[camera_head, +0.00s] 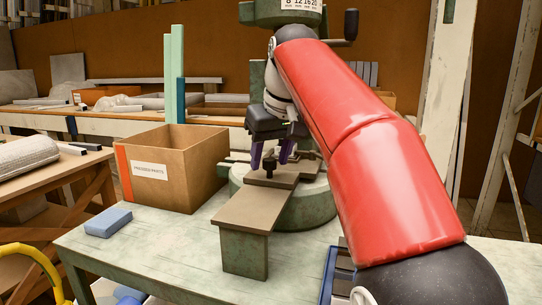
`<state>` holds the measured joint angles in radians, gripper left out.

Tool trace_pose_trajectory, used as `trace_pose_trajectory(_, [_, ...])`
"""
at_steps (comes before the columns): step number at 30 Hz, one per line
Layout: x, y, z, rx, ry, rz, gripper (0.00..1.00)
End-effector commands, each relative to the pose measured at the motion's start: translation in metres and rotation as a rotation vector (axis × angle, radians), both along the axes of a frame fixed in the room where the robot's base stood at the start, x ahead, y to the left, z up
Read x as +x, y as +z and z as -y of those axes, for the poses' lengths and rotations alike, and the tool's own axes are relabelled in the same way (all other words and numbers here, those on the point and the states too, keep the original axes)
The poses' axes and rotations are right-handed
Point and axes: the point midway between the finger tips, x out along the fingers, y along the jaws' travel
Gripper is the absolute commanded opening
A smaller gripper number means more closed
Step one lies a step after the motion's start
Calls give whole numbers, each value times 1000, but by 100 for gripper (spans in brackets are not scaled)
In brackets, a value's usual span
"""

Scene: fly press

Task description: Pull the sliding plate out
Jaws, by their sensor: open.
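A brown sliding plate (272,180) with an upright black knob (268,168) lies at the base of the green fly press (309,208). A longer flat brown track (252,208) runs from it toward me and rests on a green block (244,254). My gripper (270,159) points down over the plate, its two purple fingers apart. In the picture the knob stands between the fingers. I cannot tell whether either finger touches it.
A blue block (108,222) lies at the left of the pale green table (165,254). A blue-edged tray (339,277) is partly hidden by my arm.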

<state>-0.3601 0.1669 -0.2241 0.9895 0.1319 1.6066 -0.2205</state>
Motion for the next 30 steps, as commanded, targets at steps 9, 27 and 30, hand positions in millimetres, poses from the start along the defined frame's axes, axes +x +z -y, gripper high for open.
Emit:
trace_pose_trajectory(9, [0,1,0,0,0,0,26])
trace_pose_trajectory(27, [-12,0,-4,1,1,2,0])
trace_pose_trajectory(30, [-25,-1,-10,1,3,1,0])
